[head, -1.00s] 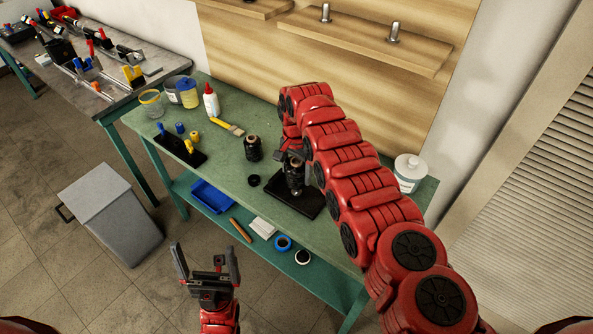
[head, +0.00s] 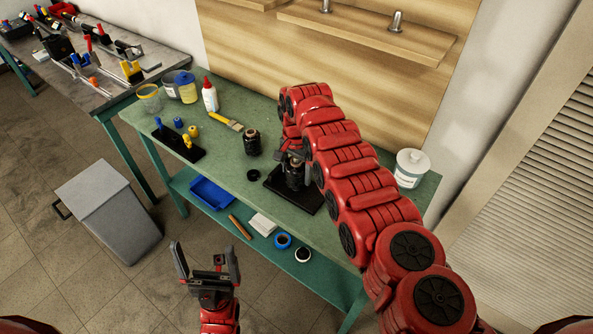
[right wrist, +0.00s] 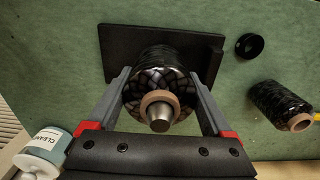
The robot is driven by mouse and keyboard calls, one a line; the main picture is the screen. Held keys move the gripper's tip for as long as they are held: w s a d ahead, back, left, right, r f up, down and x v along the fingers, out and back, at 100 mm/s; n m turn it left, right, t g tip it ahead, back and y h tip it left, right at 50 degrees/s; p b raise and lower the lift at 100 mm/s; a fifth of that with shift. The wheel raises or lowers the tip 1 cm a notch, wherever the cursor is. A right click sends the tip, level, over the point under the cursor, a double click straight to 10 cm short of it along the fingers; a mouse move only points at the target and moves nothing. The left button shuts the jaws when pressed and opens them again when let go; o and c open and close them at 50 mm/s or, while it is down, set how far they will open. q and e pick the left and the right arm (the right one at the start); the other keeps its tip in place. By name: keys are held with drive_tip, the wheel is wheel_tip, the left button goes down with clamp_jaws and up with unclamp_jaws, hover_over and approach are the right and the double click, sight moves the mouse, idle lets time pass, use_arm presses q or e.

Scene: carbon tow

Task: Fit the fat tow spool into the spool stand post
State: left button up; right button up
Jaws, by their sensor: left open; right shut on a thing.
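The fat tow spool (head: 294,178) is black with a tan core. It stands upright at the spool stand, whose black base plate (head: 310,202) lies on the green bench. In the right wrist view the spool (right wrist: 157,78) is around the post (right wrist: 160,117). The post's metal tip sticks out through the tan core. Its lower end by the base plate (right wrist: 120,42) is hidden. My right gripper (right wrist: 162,84) is shut on the spool, a finger on each side. My left gripper (head: 207,262) is open and empty, in front of the bench.
Another black spool (head: 252,142) and a black ring (head: 253,174) stand left of the stand. A white tub (head: 410,168) is at the right. A brush (head: 222,119), bottles and a peg block (head: 180,140) are further left. A grey bin (head: 108,212) stands on the floor.

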drive_tip(key=shift+f+b, duration=0.35)
drive_tip(key=shift+f, duration=0.1)
drive_tip(key=o, duration=1.4)
drive_tip(key=shift+r, duration=0.45)
wheel_tip(320, 180, up, 10)
drive_tip(key=shift+f+b, duration=0.1)
drive_tip(key=shift+b, duration=0.5)
wheel_tip(320, 180, up, 7)
drive_tip(key=p, duration=0.4)
drive_tip(key=shift+f, duration=0.1)
